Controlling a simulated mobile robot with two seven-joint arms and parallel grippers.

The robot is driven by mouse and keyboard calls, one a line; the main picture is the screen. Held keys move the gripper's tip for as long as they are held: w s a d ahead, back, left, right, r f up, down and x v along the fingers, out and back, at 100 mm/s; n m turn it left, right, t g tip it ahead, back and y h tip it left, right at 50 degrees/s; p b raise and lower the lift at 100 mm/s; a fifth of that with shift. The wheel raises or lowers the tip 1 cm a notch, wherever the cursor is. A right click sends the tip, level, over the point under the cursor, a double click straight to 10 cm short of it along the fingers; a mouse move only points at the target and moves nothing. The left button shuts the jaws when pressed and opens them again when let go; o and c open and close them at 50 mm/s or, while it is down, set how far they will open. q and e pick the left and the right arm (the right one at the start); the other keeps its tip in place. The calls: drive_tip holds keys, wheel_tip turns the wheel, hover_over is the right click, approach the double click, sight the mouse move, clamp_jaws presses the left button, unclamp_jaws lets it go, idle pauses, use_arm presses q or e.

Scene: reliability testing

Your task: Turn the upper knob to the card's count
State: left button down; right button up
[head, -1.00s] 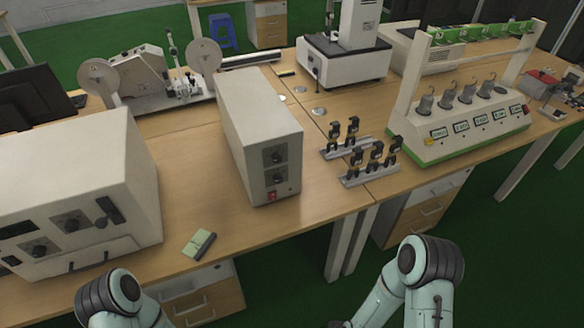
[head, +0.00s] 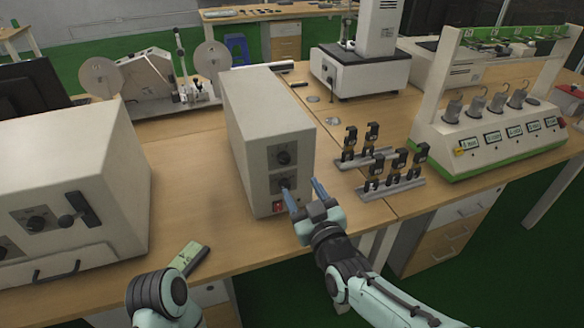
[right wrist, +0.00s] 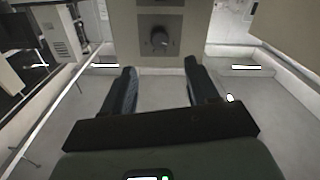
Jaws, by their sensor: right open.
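A light grey box (head: 262,150) on the bench has an upper knob (head: 284,157) and a lower knob (head: 284,183), both dark, on its narrow front face. The green card (head: 185,257) lies near the bench's front edge; its count is too small to read. My right gripper (head: 301,186) is open and empty in front of the box's face, its fingers pointing at the lower part. In the right wrist view a knob (right wrist: 159,40) shows beyond and between the fingertips (right wrist: 160,68); I cannot tell which knob.
A red switch (head: 279,208) sits below the knobs. Two metal rails (head: 395,188) with several black-and-brass fittings stand right of the box. A larger grey instrument (head: 75,170) stands on the left. Bare bench lies between the box and the left instrument.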

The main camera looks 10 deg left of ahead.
sight(286, 162)
drive_tip(key=x, duration=1)
drive_tip(key=shift+w+a+f, duration=0.1)
drive_tip(key=c, duration=1)
drive_tip(key=shift+c, duration=0.2)
